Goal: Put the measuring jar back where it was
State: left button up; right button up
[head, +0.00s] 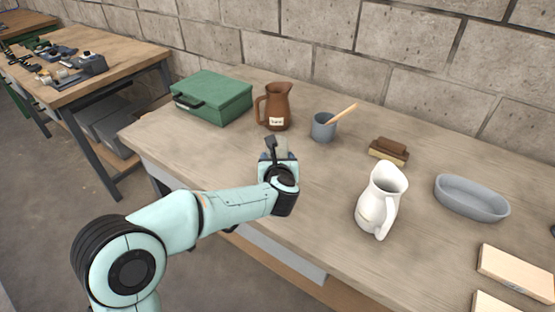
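Two jugs stand upright on the workbench (225,155), and I cannot tell which is the measuring jar. The brown jug (279,101) has a pale label and its handle on the left; it stands near the back, between a green case and a grey cup. The white jug (377,202) stands at the right of centre with its handle toward the front right. My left gripper (275,147) is over the bench, in front of the brown jug in the picture and well left of the white jug. Its wrist partly hides its fingers. My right gripper is out of view.
A green case (212,96) is at the back left. A grey cup (322,128) holds a wooden-handled tool. A brown brush or block (389,150), a grey oval dish (471,199) and pale boards (517,273) lie to the right. The bench's front left is clear.

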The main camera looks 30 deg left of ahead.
pick_arm(q)
jog(key=shift+f, duration=0.15)
jog(key=o, duration=1.2)
jog(key=shift+s+d+r, duration=0.15)
jog(key=shift+r, duration=0.15)
jog(key=v, duration=1.1)
jog(key=shift+s, duration=0.25)
jog(key=shift+d, duration=0.1)
